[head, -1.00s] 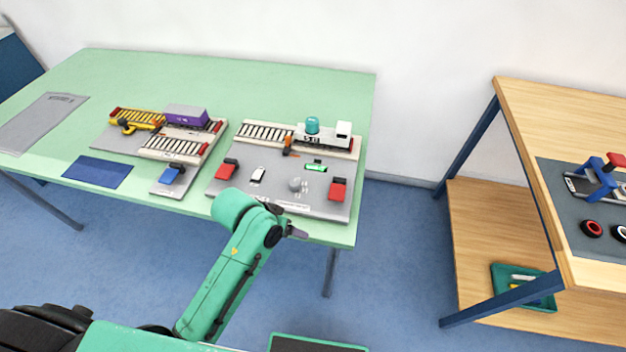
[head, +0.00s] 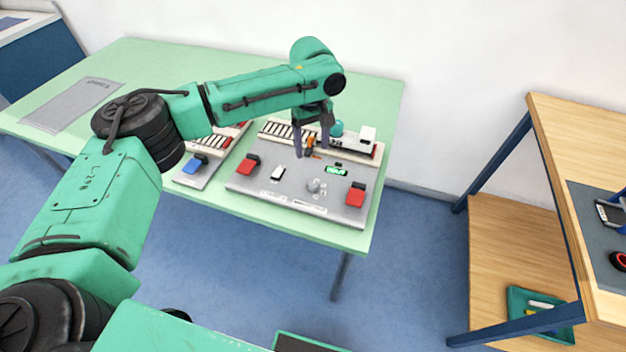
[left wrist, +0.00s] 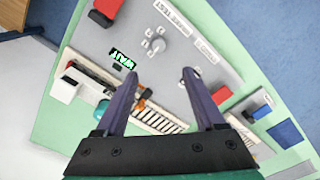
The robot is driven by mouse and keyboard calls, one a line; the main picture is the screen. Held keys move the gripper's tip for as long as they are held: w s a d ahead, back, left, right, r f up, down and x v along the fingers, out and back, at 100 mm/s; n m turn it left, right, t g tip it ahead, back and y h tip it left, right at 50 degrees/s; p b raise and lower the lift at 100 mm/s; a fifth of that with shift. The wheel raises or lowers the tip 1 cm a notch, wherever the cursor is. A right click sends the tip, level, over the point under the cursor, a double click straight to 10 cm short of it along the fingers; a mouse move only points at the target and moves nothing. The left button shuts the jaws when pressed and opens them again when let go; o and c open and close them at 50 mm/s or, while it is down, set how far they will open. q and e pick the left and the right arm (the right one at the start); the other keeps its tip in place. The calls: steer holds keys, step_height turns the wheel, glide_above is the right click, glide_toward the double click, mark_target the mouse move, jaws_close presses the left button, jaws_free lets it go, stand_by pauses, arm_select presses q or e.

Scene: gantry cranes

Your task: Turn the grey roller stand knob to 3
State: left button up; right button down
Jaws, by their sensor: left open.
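The grey knob (head: 316,186) stands on the grey panel (head: 262,197) on the green table, with small white marks around it. It also shows in the left wrist view (left wrist: 157,46), beyond my fingertips. I cannot read its setting. My left gripper (head: 311,148) points down above the back part of the panel, behind the knob in the head view. In the left wrist view its fingers (left wrist: 161,76) are apart with nothing between the tips, and the knob lies ahead of the gap. My right gripper is not in view.
A lit green display (head: 336,170) sits beside the knob. Red blocks (head: 355,195) and a white switch (head: 278,172) are also on the panel. A rail track with a white wagon (head: 367,140) runs behind. A wooden bench (head: 552,130) stands at the right.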

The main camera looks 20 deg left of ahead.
mark_target(313, 183)
arm_select(q)
steer(key=f, duration=0.7)
steer(key=f+p, duration=0.1)
steer(key=f, duration=0.6)
steer(key=shift+d+f, duration=0.2)
steer(key=shift+f, duration=0.05)
jaws_close()
